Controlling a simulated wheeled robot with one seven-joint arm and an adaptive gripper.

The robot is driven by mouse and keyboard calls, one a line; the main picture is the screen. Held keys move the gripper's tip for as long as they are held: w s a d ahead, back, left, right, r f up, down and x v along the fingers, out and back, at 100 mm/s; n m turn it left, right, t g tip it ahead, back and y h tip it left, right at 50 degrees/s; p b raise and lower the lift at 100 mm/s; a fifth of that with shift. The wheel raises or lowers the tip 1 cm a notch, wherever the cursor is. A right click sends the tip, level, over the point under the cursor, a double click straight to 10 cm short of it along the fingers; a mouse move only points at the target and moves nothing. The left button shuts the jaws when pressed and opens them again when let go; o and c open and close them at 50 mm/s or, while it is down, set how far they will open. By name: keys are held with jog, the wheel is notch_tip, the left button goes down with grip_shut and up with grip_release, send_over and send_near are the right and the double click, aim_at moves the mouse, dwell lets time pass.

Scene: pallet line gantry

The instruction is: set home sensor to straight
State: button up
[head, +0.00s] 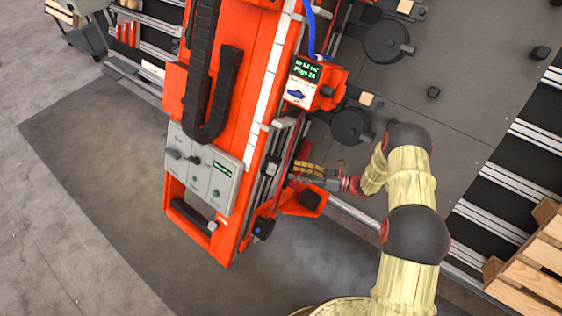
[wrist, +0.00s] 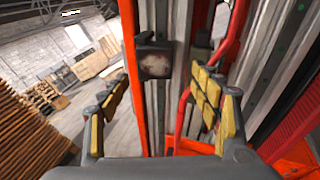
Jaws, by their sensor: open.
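A small dark box with a pale, stained face (wrist: 155,65) sits on an upright grey rail in the wrist view. It looks like the home sensor, but no label shows. A small grey block (head: 272,166) on the rail at the red machine's right side, in the head view, may be the same part. Whether it is straight or turned I cannot tell. My gripper (head: 297,172) is beside that rail, its fingers pointing left toward the block. In the wrist view my gripper (wrist: 163,80) is open, yellow-padded fingers apart, with the box between and beyond the tips, apparently untouched.
The red machine (head: 255,90) carries a grey control panel (head: 205,165) and a small display (head: 305,70). A red bracket (head: 300,200) sits just below my gripper. A red tube (wrist: 228,50) runs close to the right finger. Wooden pallets (head: 530,270) stand at lower right.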

aim_at(274, 166)
jog(key=x, duration=0.2)
jog(key=b+x, duration=0.1)
jog(key=x, duration=0.5)
jog(key=shift+s+r+b, duration=0.15)
jog(key=shift+s+b, duration=0.2)
jog(key=shift+b, duration=0.05)
jog(key=shift+c, duration=1)
